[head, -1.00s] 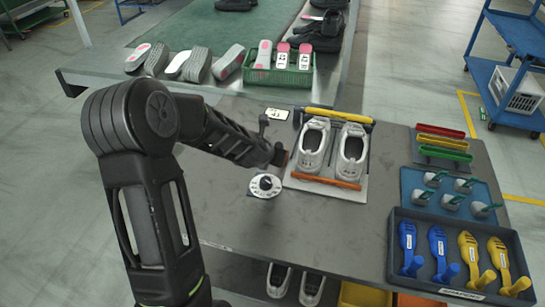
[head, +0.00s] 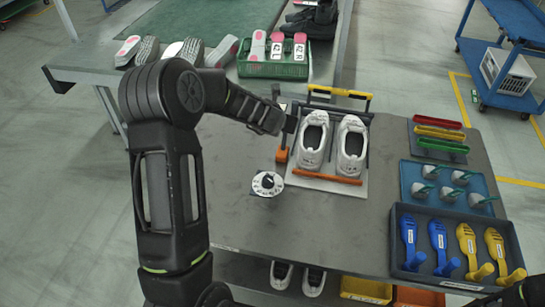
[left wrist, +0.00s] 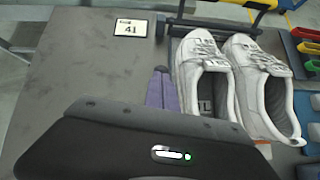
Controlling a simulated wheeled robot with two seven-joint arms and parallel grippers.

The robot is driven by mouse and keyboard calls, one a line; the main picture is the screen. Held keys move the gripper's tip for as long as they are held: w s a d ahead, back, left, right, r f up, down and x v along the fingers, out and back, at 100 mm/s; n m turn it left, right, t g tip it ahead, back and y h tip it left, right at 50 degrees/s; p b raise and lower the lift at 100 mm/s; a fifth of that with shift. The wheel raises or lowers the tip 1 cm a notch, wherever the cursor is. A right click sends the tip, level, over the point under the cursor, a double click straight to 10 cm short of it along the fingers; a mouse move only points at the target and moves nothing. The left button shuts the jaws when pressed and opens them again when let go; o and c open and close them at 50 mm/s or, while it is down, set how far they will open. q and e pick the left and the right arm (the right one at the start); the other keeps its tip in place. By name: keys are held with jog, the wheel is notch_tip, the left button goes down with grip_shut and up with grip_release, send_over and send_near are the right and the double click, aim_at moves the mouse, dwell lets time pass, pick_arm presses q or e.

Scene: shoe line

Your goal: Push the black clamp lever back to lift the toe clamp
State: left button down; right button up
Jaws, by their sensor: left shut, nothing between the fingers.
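The fixture plate (head: 330,184) holds two pale shoes (head: 313,142) side by side. The toe clamp, with its yellow bar (head: 340,92) and black arms, stands raised behind the toes and clear of them. My left gripper (head: 290,126) is at the fixture's left side, beside the left shoe's toe. Its closed purple fingers (left wrist: 160,90) show in the left wrist view with nothing between them. A dark upright piece (left wrist: 160,28) at the clamp's left end may be the black clamp lever; my arm and gripper hide most of that spot in the head view.
A round dial (head: 267,184) lies left of the fixture. A card marked 41 (left wrist: 131,28) lies beyond the fingers. Right are coloured bars (head: 440,134), a blue tray (head: 412,190) and a dark tray (head: 398,265). A green crate (head: 272,70) stands behind.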

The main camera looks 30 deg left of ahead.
pick_arm(q)
jog(key=shift+w+a+f, duration=0.1)
jog(key=shift+w+a, duration=0.05)
jog(key=shift+w, duration=0.3)
jog(key=shift+w+a+f, duration=0.1)
jog(key=shift+w+a, duration=0.05)
jog(key=shift+w, duration=0.25)
jog(key=shift+w+a+r, duration=0.1)
jog(key=shift+w+r, duration=0.1)
jog(key=shift+r, duration=0.1)
